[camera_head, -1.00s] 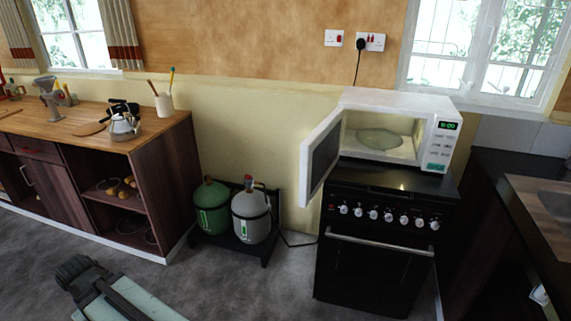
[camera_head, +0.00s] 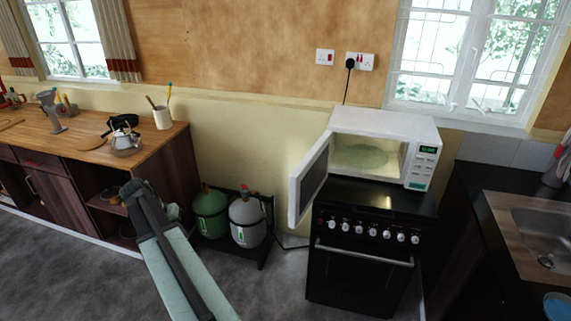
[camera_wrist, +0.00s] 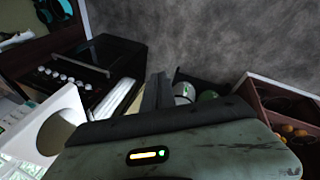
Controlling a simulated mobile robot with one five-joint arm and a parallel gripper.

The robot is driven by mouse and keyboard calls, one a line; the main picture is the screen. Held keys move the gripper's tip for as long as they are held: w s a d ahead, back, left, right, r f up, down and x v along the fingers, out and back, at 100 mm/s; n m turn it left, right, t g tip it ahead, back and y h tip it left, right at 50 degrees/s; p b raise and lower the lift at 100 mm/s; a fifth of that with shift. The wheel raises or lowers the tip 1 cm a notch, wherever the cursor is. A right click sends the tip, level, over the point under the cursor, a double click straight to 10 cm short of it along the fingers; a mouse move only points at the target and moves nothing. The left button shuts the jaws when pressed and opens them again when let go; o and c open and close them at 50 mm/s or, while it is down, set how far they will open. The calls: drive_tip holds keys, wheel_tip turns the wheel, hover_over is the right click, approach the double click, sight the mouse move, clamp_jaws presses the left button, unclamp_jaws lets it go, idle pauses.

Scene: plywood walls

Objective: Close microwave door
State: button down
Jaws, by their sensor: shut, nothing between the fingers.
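The white microwave (camera_head: 385,122) stands on a black cooker with its door (camera_head: 309,180) wide open, swung out to the left on its left side. A glass plate (camera_head: 360,156) shows inside the lit cavity. In the wrist view the microwave (camera_wrist: 50,128) is at lower left, and its open door (camera_wrist: 117,98) shows as a white strip left of the fingers. My gripper (camera_head: 137,190) is left of the door in the head view, well apart from it. In the wrist view my gripper (camera_wrist: 158,90) has its fingers together and holds nothing.
The black cooker (camera_head: 365,250) has knobs and a front handle. Green (camera_head: 210,213) and grey (camera_head: 249,220) gas bottles stand on a low rack between cooker and wooden counter (camera_head: 165,140). A sink (camera_head: 540,230) is at right. The grey floor in front is clear.

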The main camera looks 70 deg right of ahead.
drive_tip(key=s+d+r+m+g+p, duration=0.1)
drive_tip(key=s+d+r+m+p, duration=0.15)
drive_tip(key=s+d+r, duration=0.45)
drive_tip(key=s+d+r+m+g+p, duration=0.1)
drive_tip(key=s+d+r+m+p, duration=0.15)
drive_tip(key=s+d, duration=0.45)
drive_tip(key=s+d+r+m+g+p, duration=0.25)
drive_tip(key=s+d+r, duration=0.25)
drive_tip(key=d, duration=0.5)
drive_tip(key=s+a+b+x, duration=0.1)
drive_tip(key=b+x, duration=0.7)
drive_tip(key=x, duration=0.4)
drive_tip(key=shift+s+r+m+t, duration=0.3)
drive_tip(key=shift+s+m+t, duration=0.05)
drive_tip(key=shift+s+t, duration=0.1)
